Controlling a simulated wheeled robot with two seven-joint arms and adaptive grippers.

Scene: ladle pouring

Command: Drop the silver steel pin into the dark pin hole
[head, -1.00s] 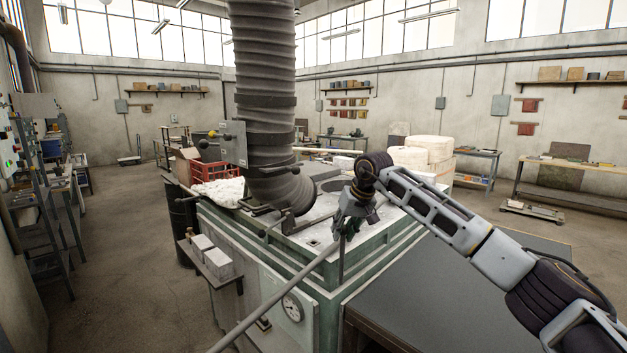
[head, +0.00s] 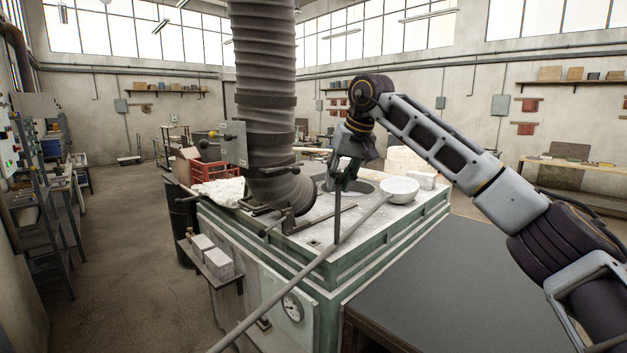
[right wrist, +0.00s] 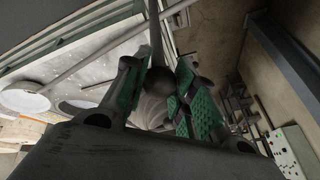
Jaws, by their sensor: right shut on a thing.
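My right gripper (head: 345,176) is above the furnace top, shut on the silver steel pin (head: 338,218). The pin hangs about upright below the fingers, its lower end pictured over the pale furnace top, partly against the long ladle handle. In the right wrist view the pin (right wrist: 156,35) runs away from between the green finger pads (right wrist: 158,92), with a round knob (right wrist: 134,92) near the pads. The dark pin hole (head: 313,242) looks like a small dark spot near the front corner of the furnace top, left of the pin. My left gripper is not in view.
A ladle with a pale bowl (head: 399,188) lies over the furnace top (head: 325,228), its long handle (head: 290,280) crossing the front edge. A thick ribbed duct (head: 265,100) stands left of my gripper. A dark table (head: 450,300) is at the right.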

